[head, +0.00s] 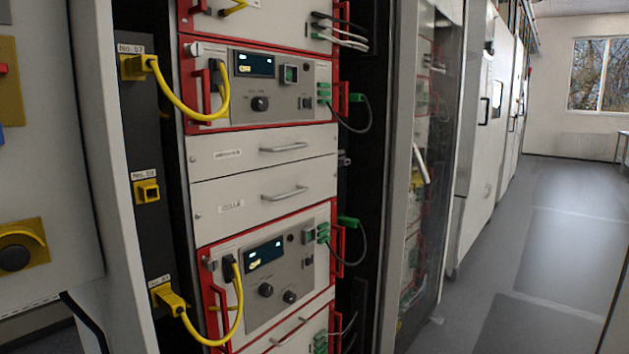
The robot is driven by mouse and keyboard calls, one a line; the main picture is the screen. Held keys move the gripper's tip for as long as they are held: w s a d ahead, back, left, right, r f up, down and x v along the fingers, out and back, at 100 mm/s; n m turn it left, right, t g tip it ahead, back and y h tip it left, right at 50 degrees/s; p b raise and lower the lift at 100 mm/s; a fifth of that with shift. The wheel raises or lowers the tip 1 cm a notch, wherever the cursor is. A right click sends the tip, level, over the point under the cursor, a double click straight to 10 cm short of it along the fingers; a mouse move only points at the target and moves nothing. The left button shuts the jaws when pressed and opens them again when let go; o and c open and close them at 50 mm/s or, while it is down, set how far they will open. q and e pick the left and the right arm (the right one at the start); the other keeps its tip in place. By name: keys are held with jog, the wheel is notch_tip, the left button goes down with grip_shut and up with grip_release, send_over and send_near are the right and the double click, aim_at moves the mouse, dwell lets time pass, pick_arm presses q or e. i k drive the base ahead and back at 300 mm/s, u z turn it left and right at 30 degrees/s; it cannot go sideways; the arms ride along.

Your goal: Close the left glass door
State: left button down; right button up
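A tall glass door (428,190) in a light frame stands to the right of the open rack, with a white handle (421,165) on it. Rack equipment shows through or reflected in its glass; I cannot tell which. I also cannot tell if this is the left glass door. Neither of my grippers is in view.
The rack front is uncovered, with red-framed instruments (285,88), drawers (262,190) and yellow cables (190,108). A grey panel with yellow parts (45,150) stands at left. Cabinets (484,130) line the aisle. The floor (560,235) at right is clear.

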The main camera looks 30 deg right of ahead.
aim_at(615, 339)
jog(key=k, duration=1)
jog(key=z, duration=2.75)
jog(key=i, duration=5.8)
jog(key=u, duration=4.15)
jog(key=i, duration=0.35)
jog(key=u, duration=0.25)
